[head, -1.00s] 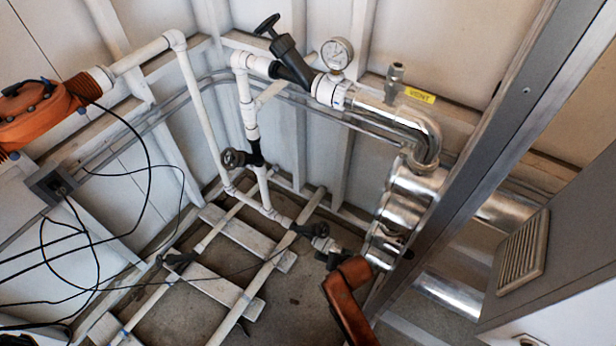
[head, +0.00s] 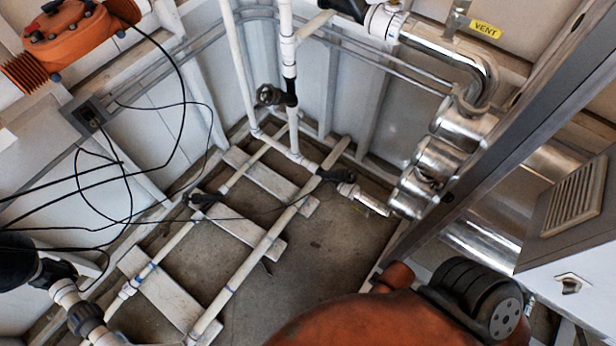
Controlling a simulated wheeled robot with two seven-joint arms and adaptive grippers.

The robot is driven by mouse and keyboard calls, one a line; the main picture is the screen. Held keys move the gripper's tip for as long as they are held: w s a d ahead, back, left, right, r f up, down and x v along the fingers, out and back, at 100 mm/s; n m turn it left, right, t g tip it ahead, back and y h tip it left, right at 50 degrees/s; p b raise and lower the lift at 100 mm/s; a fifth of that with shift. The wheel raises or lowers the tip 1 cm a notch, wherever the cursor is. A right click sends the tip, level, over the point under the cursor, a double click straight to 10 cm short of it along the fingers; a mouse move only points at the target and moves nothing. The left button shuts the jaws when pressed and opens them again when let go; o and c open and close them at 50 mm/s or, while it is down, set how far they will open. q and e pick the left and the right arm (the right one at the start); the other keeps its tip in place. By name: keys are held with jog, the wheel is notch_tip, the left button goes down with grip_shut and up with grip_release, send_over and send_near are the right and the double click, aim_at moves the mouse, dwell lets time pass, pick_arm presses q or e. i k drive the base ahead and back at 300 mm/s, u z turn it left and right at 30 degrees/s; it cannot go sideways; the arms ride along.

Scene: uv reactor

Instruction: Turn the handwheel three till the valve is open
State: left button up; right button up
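Several black handwheels show, with no readable numbers, so I cannot tell which is three. One handwheel (head: 268,95) sits on the vertical white pipe (head: 288,45) in the back corner. A second handwheel (head: 335,176) is low on the pipe run to its right. A third dark handle (head: 203,199) lies low on the floor piping. At the top edge a dark valve body (head: 345,8) is cut off, and its handwheel is out of view. The valves' open or shut state cannot be told. Neither of my grippers is in view.
A large orange body (head: 350,322) with a black ribbed part (head: 475,295) fills the bottom right. Loose black cables (head: 180,125) hang at left below an orange unit (head: 68,35). A metal post (head: 490,150) and grey cabinet (head: 585,205) stand right. Bare floor (head: 320,240) shows mid-view.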

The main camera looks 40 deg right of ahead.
aim_at(350, 175)
jog(key=u, duration=0.65)
jog(key=i, duration=0.75)
jog(key=z, duration=3.75)
